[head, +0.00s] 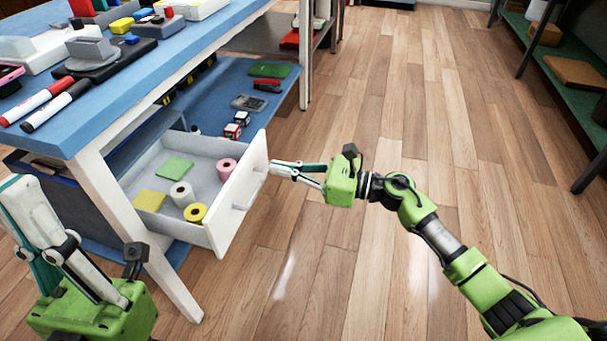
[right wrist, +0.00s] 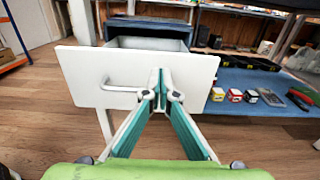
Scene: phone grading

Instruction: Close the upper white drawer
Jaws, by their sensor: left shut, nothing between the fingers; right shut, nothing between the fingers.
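The upper white drawer (head: 243,205) is pulled out from under the blue table. It holds sticky note pads and rolls of tape. Its front panel (right wrist: 75,75) with a bar handle (right wrist: 120,87) fills the middle of the right wrist view. My right gripper (head: 272,166) is shut and empty, its fingertips at the outer face of the drawer front, beside the handle. In the right wrist view the fingertips (right wrist: 160,80) lie just right of the handle; I cannot tell whether they touch the panel. My left gripper (head: 40,225) is shut and empty at the lower left, beside the table.
The blue table top (head: 170,62) carries markers, a stapler-like grey device and small coloured blocks. A blue lower shelf (head: 220,90) holds a calculator, small boxes and a green pad. A green shelf rack (head: 570,95) stands at the right. The wooden floor between is clear.

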